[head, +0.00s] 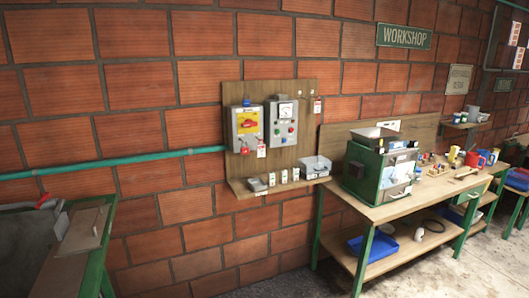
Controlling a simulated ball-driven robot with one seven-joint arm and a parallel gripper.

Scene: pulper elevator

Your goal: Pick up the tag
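A small white-and-red tag (261,150) hangs at the lower front between the two grey control boxes on the wooden wall panel. A second red-and-white tag (317,106) hangs at the panel's upper right. The left box (246,127) has a yellow plate with a red switch handle, and a red item hangs below it. The right box (284,121) has a dial and coloured buttons. Writing on the tags is too small to read. My gripper is not in view.
The panel's wooden shelf (262,191) holds several small items and a clear-topped box (315,166). A workbench (402,207) with a green machine (378,170) stands to the right. A green-framed unit (95,270) stands at left. A green pipe (130,160) runs along the brick wall.

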